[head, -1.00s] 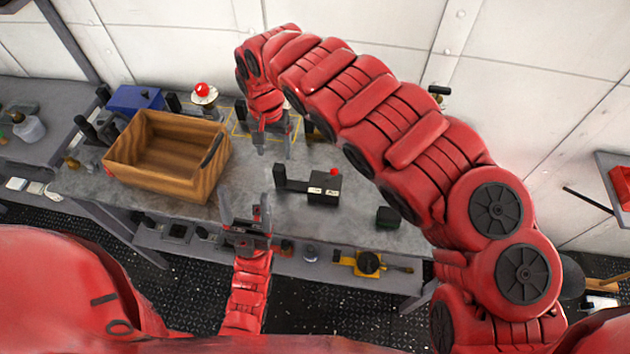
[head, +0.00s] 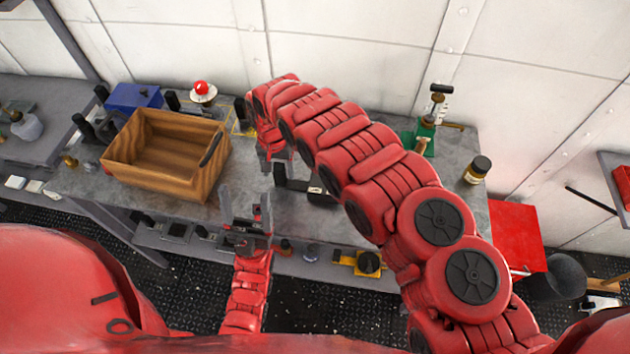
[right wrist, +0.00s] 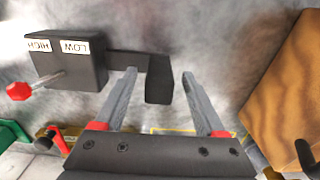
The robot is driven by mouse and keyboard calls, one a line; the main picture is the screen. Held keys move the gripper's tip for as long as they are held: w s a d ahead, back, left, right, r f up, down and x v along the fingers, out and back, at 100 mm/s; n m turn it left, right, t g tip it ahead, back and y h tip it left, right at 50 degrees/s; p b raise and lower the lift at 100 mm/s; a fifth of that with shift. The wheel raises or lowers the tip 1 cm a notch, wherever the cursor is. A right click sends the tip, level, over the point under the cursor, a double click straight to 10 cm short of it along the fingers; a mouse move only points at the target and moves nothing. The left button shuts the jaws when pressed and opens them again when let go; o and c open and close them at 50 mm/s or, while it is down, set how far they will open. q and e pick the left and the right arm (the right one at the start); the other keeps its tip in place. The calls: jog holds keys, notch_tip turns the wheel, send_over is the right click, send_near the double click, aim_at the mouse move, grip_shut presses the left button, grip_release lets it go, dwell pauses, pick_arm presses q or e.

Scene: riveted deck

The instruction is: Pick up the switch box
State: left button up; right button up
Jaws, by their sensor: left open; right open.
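The switch box is a black box with a red-tipped lever and white HIGH and LOW labels. It sits on the grey bench, with its body (right wrist: 68,62) at left in the right wrist view. A bar joins it to an upright black end block (right wrist: 159,80). My right gripper (right wrist: 158,76) is open, its fingers pointing at this block, one to each side; contact cannot be told. In the head view my right arm partly hides the switch box (head: 318,197), and the right gripper (head: 277,160) is above its left end. My left gripper (head: 245,195) is open and empty at the bench's front edge.
A wooden crate (head: 190,185) stands left of the switch box, also in the right wrist view (right wrist: 300,85). A blue box (head: 135,97) and a red button on a white base (head: 203,92) are behind. A green device (head: 424,138) and jar (head: 478,168) stand at right.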

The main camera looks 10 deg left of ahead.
jog(key=shift+f, duration=1.35)
grip_shut()
